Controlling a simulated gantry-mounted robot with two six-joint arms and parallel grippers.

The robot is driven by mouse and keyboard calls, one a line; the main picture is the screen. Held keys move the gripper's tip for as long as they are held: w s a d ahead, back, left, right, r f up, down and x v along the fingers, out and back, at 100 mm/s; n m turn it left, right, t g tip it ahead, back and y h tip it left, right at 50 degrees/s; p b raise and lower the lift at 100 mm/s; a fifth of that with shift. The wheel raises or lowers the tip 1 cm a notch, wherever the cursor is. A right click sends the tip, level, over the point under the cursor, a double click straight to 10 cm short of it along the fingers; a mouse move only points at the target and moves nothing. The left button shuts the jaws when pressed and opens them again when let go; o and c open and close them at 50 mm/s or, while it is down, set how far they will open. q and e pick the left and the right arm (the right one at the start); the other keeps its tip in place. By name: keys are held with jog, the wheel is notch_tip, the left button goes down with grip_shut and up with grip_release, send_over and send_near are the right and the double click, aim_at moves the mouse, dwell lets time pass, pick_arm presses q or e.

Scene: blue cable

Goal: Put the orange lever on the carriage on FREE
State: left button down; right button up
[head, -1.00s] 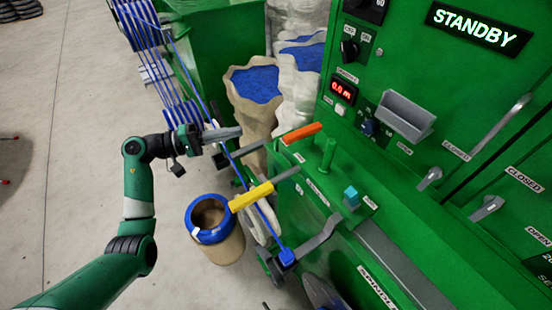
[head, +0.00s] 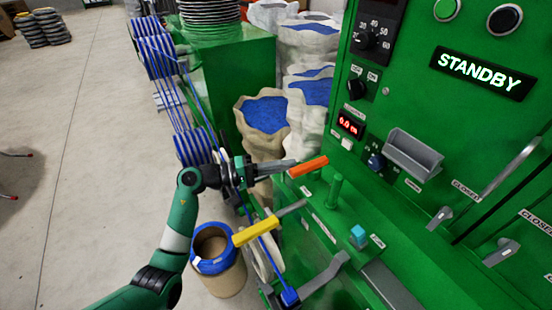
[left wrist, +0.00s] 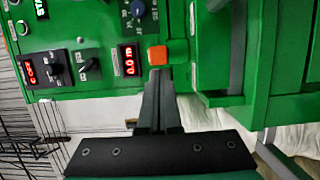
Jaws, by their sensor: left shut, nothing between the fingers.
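The orange lever (head: 307,167) sticks out at the near edge of the green machine in the head view, close to the green post. Its orange end also shows in the left wrist view (left wrist: 157,54), just beyond my fingertips. My left gripper (head: 292,164) is shut and empty, with its tips right beside the orange lever's left end. I cannot tell whether they touch it. In the left wrist view the closed fingers (left wrist: 158,76) point at the orange end. The lever's label is too small to read. My right gripper is not in view.
A yellow lever (head: 256,230) lies nearer, with a blue cable (head: 268,250) running under it. The green post (head: 334,190) and teal button (head: 358,232) stand right of the orange lever. A blue-rimmed drum (head: 213,250) and sacks of blue pellets (head: 265,113) stand beside the machine.

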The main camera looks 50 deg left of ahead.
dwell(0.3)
pick_arm(q)
jog(key=shift+s+d+n+t+y+p, duration=0.3)
jog(key=shift+d+n+y+p, duration=0.15)
jog(key=shift+d+y, duration=0.1)
jog(key=shift+s+d+n+t+y+p, duration=0.2)
jog(key=shift+d+n+t+y+p, duration=0.15)
jog(key=shift+d+y+p, duration=0.15)
jog(key=shift+a, duration=0.15)
